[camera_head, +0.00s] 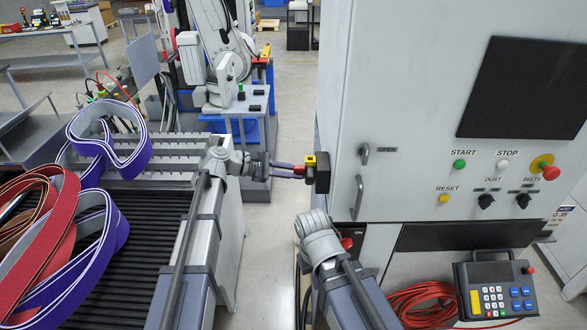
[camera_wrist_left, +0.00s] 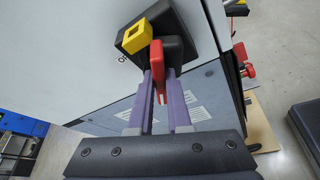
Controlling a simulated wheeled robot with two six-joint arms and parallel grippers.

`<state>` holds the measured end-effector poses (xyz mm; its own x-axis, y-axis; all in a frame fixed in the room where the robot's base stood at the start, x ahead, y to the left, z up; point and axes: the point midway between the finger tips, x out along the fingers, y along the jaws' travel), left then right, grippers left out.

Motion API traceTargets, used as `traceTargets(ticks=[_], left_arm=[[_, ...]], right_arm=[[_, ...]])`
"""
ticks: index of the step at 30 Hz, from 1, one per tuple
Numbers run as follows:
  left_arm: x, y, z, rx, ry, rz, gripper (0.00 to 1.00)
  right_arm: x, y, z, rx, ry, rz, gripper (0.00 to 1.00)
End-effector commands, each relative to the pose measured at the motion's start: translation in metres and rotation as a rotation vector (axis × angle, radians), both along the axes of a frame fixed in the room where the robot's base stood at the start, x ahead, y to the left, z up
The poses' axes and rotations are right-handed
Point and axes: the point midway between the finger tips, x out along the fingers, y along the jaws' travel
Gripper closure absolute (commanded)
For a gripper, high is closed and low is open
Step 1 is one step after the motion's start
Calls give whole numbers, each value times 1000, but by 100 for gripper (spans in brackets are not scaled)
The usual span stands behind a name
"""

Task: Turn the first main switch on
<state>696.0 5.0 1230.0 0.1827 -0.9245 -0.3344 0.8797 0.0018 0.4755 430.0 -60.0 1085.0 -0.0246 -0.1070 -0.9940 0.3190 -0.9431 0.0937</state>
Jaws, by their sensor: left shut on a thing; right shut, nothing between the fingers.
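The first main switch (camera_head: 322,178) is a black box on the left side of the machine cabinet, with a yellow part and a red handle (camera_head: 299,169). In the left wrist view the red handle (camera_wrist_left: 158,62) lies between the purple fingers, below the yellow square part (camera_wrist_left: 134,36). My left gripper (camera_head: 292,171) is shut on this handle. Its fingertips also show in the left wrist view (camera_wrist_left: 159,78), close to the black box (camera_wrist_left: 178,48). My right arm rises at the bottom centre, but its gripper is out of sight.
Another red switch (camera_head: 347,243) sits lower on the cabinet near an "ON" label, partly behind my right arm. A conveyor (camera_head: 120,250) with belt loops stands left. The cabinet (camera_head: 420,60) carries buttons and a door handle (camera_head: 361,185). A keypad box (camera_head: 497,289) hangs lower right.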

Motion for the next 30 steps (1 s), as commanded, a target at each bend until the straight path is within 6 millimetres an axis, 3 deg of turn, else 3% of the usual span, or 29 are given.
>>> traceTargets(ticks=[15, 30], left_arm=[[2, 0, -1, 7, 392, -4, 100], [1, 0, 0, 9, 512, -4, 100]], right_arm=[[0, 0, 10, 0, 0, -3, 100], [0, 0, 11, 0, 0, -3, 100]])
